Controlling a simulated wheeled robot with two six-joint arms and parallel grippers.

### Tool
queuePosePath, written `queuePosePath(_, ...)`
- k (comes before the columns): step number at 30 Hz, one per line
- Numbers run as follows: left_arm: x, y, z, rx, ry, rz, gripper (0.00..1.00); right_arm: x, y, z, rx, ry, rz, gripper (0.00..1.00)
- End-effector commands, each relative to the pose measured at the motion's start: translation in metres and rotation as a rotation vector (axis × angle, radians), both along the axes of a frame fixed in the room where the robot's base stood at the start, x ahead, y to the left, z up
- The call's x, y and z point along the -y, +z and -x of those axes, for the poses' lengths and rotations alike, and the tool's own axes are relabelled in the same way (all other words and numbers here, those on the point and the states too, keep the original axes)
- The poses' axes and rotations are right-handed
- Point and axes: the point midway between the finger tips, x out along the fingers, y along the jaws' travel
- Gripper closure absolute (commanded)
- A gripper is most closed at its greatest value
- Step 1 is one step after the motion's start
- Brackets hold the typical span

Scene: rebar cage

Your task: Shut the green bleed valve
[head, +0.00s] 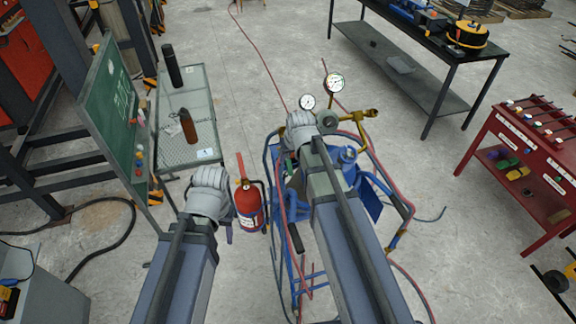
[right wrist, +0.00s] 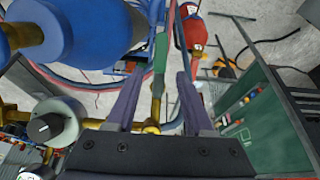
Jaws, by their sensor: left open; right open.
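The green bleed valve lever (right wrist: 161,52) shows in the right wrist view, standing lengthwise along a brass pipe (right wrist: 155,108). My right gripper (right wrist: 161,76) is open, with one finger on each side of the lever's line. The lever appears between or just beyond the fingertips; I cannot tell whether they touch it. In the head view a small green piece (head: 292,166) shows just below my right wrist, and the right fingers are mostly hidden. My left gripper (head: 229,232) is open and empty, beside the red fire extinguisher (head: 249,206); its fingers are largely hidden by its own wrist.
A blue-framed cart with hoses and brass pipes surrounds the valve. Two gauges (head: 334,83) stand behind it. A blue cylinder (right wrist: 90,30) and a grey knob (right wrist: 45,127) are close to my right gripper. A green board (head: 110,110) and mesh table (head: 200,105) stand left.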

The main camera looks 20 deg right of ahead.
Motion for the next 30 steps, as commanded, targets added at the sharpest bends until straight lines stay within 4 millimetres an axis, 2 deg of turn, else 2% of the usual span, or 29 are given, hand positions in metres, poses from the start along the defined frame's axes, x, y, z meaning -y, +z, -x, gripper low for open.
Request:
queuePosePath(1, 0.0, -0.013, 0.0, 0.0, 0.001, 0.0, 0.5, 0.0, -0.013, -0.004, 0.0, 0.0, 0.0, 0.47)
queuePosePath(9, 0.0, -0.043, 0.0, 0.002, 0.003, 0.001, 0.5, -0.001, -0.044, -0.017, 0.0, 0.0, 0.0, 0.47)
queuePosePath(21, 0.0, -0.047, 0.0, 0.002, 0.003, 0.001, 0.5, -0.001, -0.047, -0.019, 0.0, 0.0, 0.0, 0.49)
queuePosePath(30, 0.0, -0.047, 0.0, 0.002, 0.002, 0.001, 0.5, -0.001, -0.047, -0.019, 0.0, 0.0, 0.0, 0.82)
